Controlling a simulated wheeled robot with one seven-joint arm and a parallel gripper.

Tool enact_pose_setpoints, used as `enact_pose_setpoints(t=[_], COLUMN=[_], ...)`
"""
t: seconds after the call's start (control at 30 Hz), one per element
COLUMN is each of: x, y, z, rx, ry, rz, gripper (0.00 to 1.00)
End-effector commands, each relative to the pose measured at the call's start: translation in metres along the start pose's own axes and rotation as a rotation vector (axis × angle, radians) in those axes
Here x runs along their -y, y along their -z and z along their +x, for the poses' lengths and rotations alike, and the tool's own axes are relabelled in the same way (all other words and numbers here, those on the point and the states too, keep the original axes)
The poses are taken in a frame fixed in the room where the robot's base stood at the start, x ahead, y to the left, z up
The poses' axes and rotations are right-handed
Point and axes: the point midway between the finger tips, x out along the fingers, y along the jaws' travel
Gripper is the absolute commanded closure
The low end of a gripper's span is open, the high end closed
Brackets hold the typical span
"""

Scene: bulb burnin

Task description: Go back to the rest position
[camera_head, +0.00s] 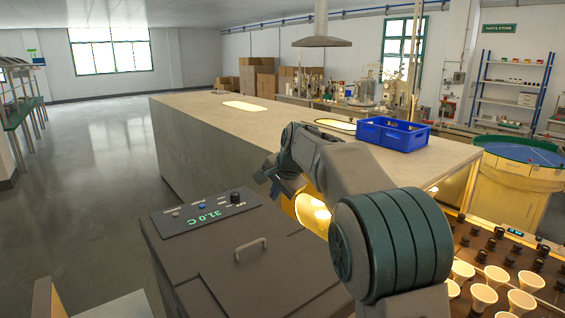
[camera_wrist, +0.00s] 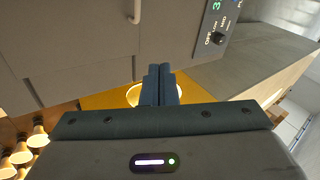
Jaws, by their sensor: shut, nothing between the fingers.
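My gripper (camera_head: 283,190) is in the middle of the head view, at the end of my bent arm. It is in the air beside the grey cabinet (camera_head: 228,262) and in front of the long counter (camera_head: 215,140). In the wrist view my gripper (camera_wrist: 160,70) shows its two fingers pressed together with nothing between them. Behind the fingertips is a yellow surface with a bright round light (camera_wrist: 134,95), partly hidden by the fingers.
The grey cabinet has a handle (camera_head: 250,249) and a panel (camera_head: 205,212) reading 31.0 C. A blue crate (camera_head: 393,134) stands on the counter. Several bulbs (camera_head: 484,297) sit in a rack at the lower right. Open floor (camera_head: 95,150) lies at the left.

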Motion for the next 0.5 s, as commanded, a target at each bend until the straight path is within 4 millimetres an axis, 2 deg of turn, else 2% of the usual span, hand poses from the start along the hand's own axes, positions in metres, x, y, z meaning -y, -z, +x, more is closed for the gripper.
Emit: enact_pose_setpoints(t=[0.03, 0.1, 0.27, 0.5], x=[-0.019, -0.044, -0.105, -0.202], y=[-0.001, -0.004, -0.019, -0.06], z=[-0.014, -0.031, -0.065, -0.102], rx=[-0.004, -0.007, -0.012, -0.004], ry=[-0.01, -0.03, -0.077, -0.155], rz=[-0.027, -0.076, -0.193, -0.386], gripper=[1.0, 1.0, 1.0, 1.0])
